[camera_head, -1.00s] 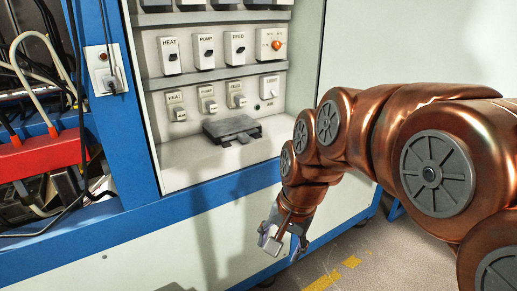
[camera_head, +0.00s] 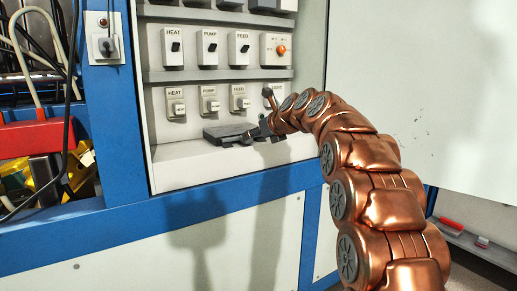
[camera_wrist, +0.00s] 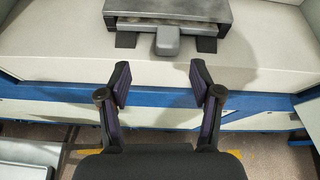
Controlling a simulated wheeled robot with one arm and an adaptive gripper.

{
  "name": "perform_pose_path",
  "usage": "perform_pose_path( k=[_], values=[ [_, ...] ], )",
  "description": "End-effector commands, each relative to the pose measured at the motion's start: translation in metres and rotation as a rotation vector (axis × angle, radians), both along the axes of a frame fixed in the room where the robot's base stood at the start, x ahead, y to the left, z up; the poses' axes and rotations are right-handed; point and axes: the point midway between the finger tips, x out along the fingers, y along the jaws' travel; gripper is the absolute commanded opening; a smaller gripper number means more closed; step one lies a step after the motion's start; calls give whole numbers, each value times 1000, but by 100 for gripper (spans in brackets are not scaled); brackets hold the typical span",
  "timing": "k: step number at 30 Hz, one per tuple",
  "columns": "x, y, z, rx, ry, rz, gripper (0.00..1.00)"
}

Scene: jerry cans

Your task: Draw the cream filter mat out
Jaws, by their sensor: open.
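A flat dark-grey metal box (camera_head: 226,132) lies on the white ledge of the cabinet. In the wrist view the box (camera_wrist: 175,8) is at the top, with a grey tab (camera_wrist: 167,42) sticking out of its front. A thin pale strip shows in its front slot; I cannot tell whether this is the cream filter mat. My gripper (camera_wrist: 160,82) is open and empty, short of the tab, with its fingers to either side of the tab's line. In the head view my gripper (camera_head: 264,128) is at the box's right end, partly hidden by my arm.
Above the ledge are rows of switches labelled HEAT (camera_head: 173,47), PUMP and FEED. A blue frame (camera_head: 225,188) edges the ledge. A red part (camera_head: 35,134) and cables are at the left. The white ledge (camera_wrist: 60,45) is clear beside the box.

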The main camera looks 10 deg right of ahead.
Motion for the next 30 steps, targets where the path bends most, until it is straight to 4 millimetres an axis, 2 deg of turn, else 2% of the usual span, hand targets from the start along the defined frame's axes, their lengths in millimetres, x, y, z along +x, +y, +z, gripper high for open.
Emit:
perform_pose_path(
  k=[8,30],
  values=[
    [18,-6,0,95,-19,-51,65],
    [71,12,-22,91,-19,-50,65]
  ],
)
